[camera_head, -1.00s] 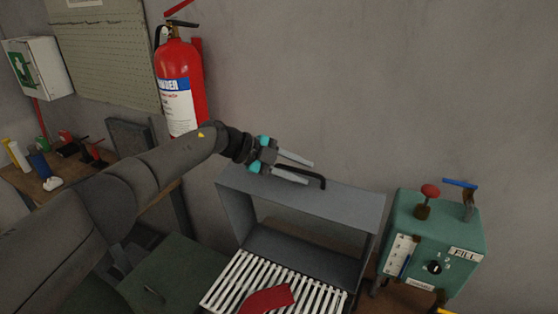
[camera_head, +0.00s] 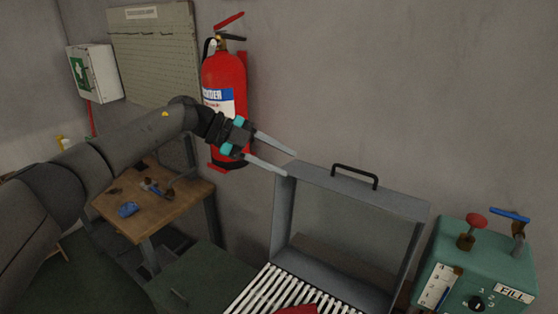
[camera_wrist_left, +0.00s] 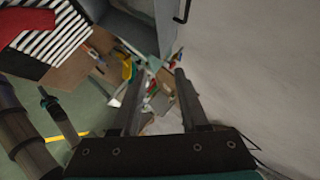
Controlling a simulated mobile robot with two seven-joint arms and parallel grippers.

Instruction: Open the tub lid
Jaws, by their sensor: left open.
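A grey box-like frame (camera_head: 283,215) stands upright behind a white slatted rack (camera_head: 262,295). A black bar handle (camera_head: 355,172) sits on its top panel; part of the handle shows in the left wrist view (camera_wrist_left: 182,12). My right gripper is out of view.
A red cloth piece (camera_head: 297,309) lies on the slats. A green control box (camera_head: 470,265) with a red knob and blue lever stands right. A red fire extinguisher (camera_head: 224,78) hangs behind my left wrist. A wooden workbench (camera_head: 185,203) stands left.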

